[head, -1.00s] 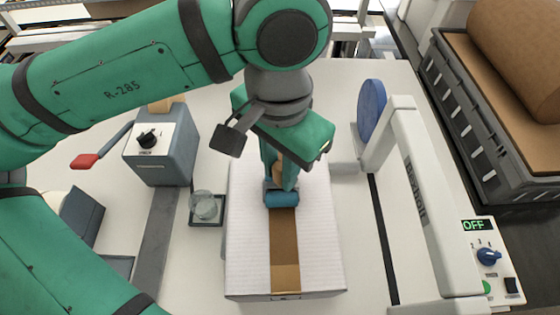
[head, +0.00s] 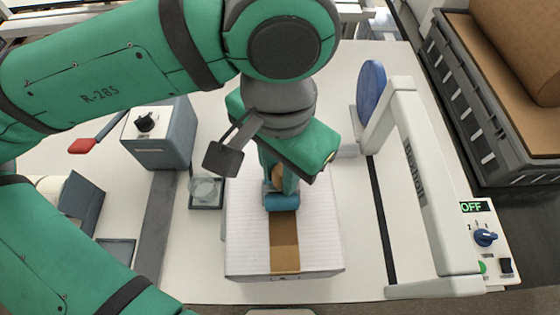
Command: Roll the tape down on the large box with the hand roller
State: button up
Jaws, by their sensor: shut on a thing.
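The large white box (head: 245,235) lies on the table in front of me, long side running away from me. A strip of brown tape (head: 285,245) runs down the middle of its top; its far part is hidden under my arm and gripper. My gripper (head: 279,183) is above the box, shut on the hand roller (head: 282,201), mostly hidden by the fingers. The roller's blue cylinder lies across the tape, and appears to touch it.
A grey dispenser (head: 160,140) with a black knob and red-tipped lever stands left. A glass dish (head: 205,189) sits close to the box's left side. A white arch machine (head: 420,190) with a blue disc (head: 371,90) stands right, its display reading OFF. A grey crate (head: 480,110) is at far right.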

jog(key=shift+s, duration=1.25)
jog(key=shift+r, duration=0.15)
notch_tip(320, 180, up, 6)
jog(key=shift+f, duration=0.1)
dwell(0.5)
jog(key=shift+o, duration=1.4)
jog(key=shift+w, duration=0.1)
jog(key=shift+c, duration=1.4)
